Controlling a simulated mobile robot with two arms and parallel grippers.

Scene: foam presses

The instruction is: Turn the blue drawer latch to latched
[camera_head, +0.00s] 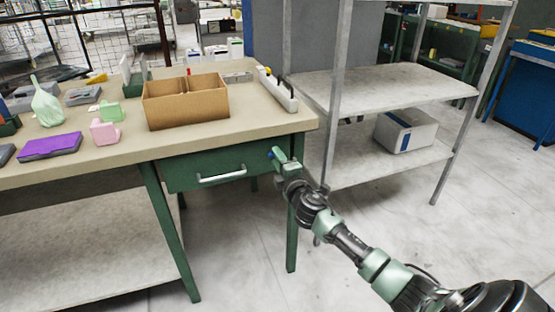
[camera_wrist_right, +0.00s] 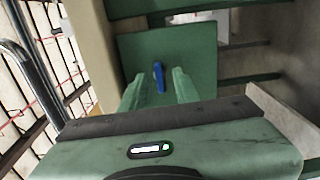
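The green drawer (camera_head: 205,166) sits under the workbench top, with a pale bar handle (camera_head: 221,177) on its front. The blue latch (camera_wrist_right: 158,77) is a narrow upright lever on a green panel in the right wrist view. In the head view a small blue bit shows at the drawer's right end, beside my right gripper (camera_head: 281,158). My right gripper's two green fingers (camera_wrist_right: 159,90) are apart, one on each side of the latch in the wrist picture. I cannot tell whether they touch it. My left gripper is in neither view.
The workbench (camera_head: 120,155) holds an open cardboard box (camera_head: 187,112), a purple case (camera_head: 50,147) and several small items. A grey metal shelf (camera_head: 370,87) stands close to the right of my right gripper. It has a white box (camera_head: 405,132) on its lower level.

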